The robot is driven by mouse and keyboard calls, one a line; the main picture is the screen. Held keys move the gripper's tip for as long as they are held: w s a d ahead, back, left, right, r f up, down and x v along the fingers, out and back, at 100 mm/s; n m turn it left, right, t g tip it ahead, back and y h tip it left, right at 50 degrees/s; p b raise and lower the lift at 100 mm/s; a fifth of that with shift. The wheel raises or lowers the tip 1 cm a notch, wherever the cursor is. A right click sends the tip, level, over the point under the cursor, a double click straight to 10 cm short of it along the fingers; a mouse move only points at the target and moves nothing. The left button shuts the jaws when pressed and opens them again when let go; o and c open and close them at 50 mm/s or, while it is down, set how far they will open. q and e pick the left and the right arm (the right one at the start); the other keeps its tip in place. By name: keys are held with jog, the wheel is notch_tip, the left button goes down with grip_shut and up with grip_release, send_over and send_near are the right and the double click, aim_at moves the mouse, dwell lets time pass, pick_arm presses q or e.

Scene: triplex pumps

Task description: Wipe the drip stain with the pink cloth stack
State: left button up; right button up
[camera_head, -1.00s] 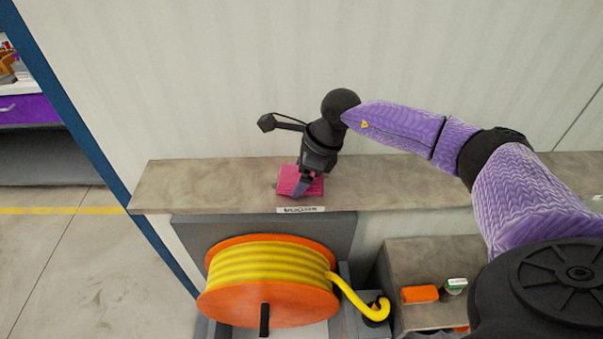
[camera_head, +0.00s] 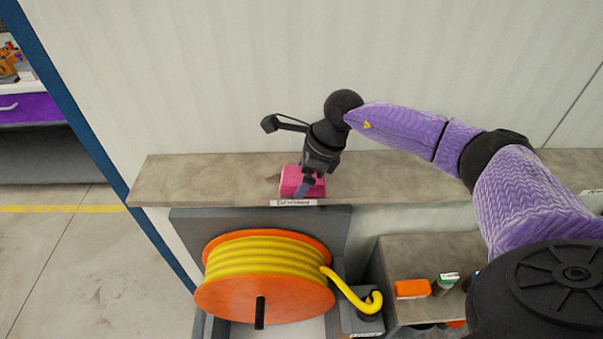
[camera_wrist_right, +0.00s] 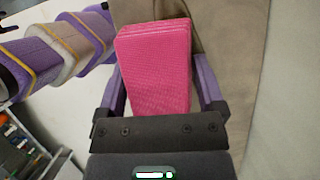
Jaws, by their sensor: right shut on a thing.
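The pink cloth stack (camera_head: 291,178) is a small layered block at the front part of the grey-brown shelf (camera_head: 215,182). My right gripper (camera_head: 306,187) comes down from above and is shut on it. In the right wrist view the stack (camera_wrist_right: 155,65) sits between the purple fingers, its layered far edge showing. It appears to rest on the shelf, but contact is hard to tell. A small darker patch (camera_head: 273,178) shows on the shelf just left of the stack; I cannot tell whether it is the drip stain or shadow. My left gripper is out of view.
A pale wall (camera_head: 230,80) rises behind the shelf. A small white label (camera_head: 293,202) is on the shelf's front edge. Below stands an orange reel (camera_head: 265,300) with yellow hose. An orange item (camera_head: 411,289) and a small bottle (camera_head: 445,284) are at the lower right. The shelf's left part is bare.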

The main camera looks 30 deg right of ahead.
notch_tip(320, 180, up, 2)
jog(key=shift+r, duration=0.2)
jog(key=shift+w+d+r+p, duration=0.1)
jog(key=shift+w+r+p, duration=0.15)
jog(key=shift+p, duration=0.3)
notch_tip(320, 180, up, 4)
jog(key=p, duration=0.2)
jog(key=shift+f+p, duration=0.1)
jog(key=shift+p, duration=0.3)
jog(key=shift+r+p, duration=0.4)
jog(key=shift+r, duration=0.15)
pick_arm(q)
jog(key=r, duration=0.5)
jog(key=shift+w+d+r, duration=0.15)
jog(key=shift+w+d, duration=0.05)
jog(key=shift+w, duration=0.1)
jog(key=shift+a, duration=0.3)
